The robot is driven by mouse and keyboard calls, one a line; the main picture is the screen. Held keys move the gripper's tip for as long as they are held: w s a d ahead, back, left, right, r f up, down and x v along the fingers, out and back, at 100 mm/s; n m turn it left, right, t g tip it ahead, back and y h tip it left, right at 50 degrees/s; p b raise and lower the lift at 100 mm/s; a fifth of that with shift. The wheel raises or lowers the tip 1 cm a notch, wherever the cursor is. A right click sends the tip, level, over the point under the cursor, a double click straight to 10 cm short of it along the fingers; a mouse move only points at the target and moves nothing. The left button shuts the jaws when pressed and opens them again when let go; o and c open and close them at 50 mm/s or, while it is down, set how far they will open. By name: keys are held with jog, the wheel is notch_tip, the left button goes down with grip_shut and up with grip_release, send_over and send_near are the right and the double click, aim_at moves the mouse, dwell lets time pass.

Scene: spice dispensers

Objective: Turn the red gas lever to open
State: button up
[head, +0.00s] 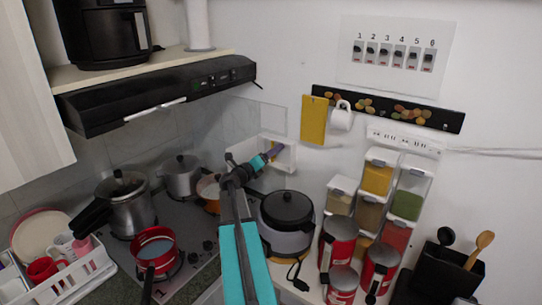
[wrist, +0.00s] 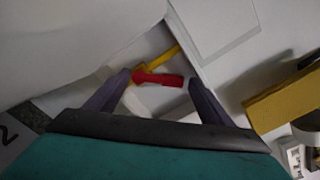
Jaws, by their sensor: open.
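The red gas lever (wrist: 158,78) shows in the wrist view, at the end of a yellow pipe (wrist: 168,56) inside a white recess. It lies roughly crosswise between the two fingers of my gripper (wrist: 160,88). The fingers are spread, with the lever seen in the gap between them; I cannot tell whether either finger touches it. In the head view, my gripper (head: 268,156) is at the white wall box (head: 289,154), and the lever is hidden there.
A rice cooker (head: 287,222) stands below my gripper. The stove with pots (head: 182,178) is to the left, under a black range hood (head: 160,92). A yellow board (head: 314,120) hangs close to the right of the box. Spice dispensers (head: 377,178) stand further right.

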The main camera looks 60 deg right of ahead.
jog(key=w+a+b, duration=0.1)
jog(key=a+b, duration=0.4)
jog(key=a, duration=0.8)
jog(key=shift+a, duration=0.25)
